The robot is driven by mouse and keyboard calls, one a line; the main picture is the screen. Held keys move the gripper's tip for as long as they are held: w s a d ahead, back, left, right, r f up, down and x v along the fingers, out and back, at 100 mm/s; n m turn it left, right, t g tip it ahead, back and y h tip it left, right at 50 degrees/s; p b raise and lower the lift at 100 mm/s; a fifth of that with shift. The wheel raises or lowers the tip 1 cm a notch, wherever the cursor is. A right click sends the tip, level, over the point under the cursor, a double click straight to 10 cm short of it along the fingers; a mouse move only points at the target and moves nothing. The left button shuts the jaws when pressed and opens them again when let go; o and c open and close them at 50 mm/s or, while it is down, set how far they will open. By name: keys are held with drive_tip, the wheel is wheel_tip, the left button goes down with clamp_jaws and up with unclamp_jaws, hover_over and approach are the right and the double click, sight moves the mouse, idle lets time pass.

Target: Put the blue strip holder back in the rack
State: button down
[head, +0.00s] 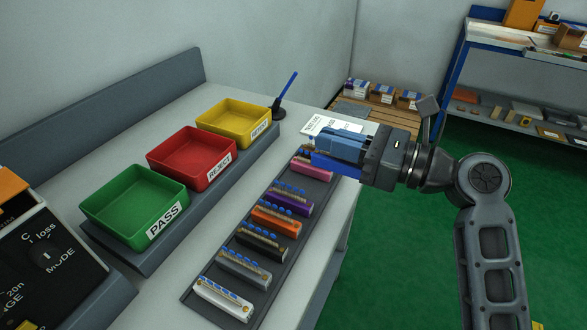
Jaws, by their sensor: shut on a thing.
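My gripper (347,146) is shut on the blue strip holder (335,164) and holds it over the far end of the rack. The jaws hide part of the holder. The dark grey rack (233,284) lies along the right side of the bench. It carries a row of strip holders: white (223,299), grey (243,268), black (262,242), orange (276,219), purple (289,202) and pink (312,169). The space between purple and pink looks wider than the others. The blue holder overlaps the far end of the pink one in view; I cannot tell its height above the rack.
Green (135,205), red (192,158) and yellow (234,122) bins stand left of the rack. A meter (45,255) is at lower left. A blue pen (287,88) stands in a holder at the back. A white labelled card (322,126) lies behind the rack.

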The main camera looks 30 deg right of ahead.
drive_tip(key=w+a+f, duration=0.1)
drive_tip(key=w, duration=0.1)
drive_tip(key=w+a+f, duration=0.1)
drive_tip(key=w, duration=0.1)
drive_tip(key=w+a+f, duration=0.1)
drive_tip(key=f, duration=0.1)
drive_tip(key=shift+w+a, duration=0.3)
drive_tip(key=shift+w, duration=0.1)
drive_tip(key=shift+w+f, duration=0.1)
drive_tip(key=shift+f, duration=0.15)
drive_tip(key=shift+f+b, duration=0.55)
drive_tip(key=shift+f, duration=1.3)
drive_tip(key=shift+f, duration=0.1)
drive_tip(key=c, duration=1.2)
unclamp_jaws()
drive_tip(key=shift+c, duration=0.2)
drive_tip(key=v, duration=1.2)
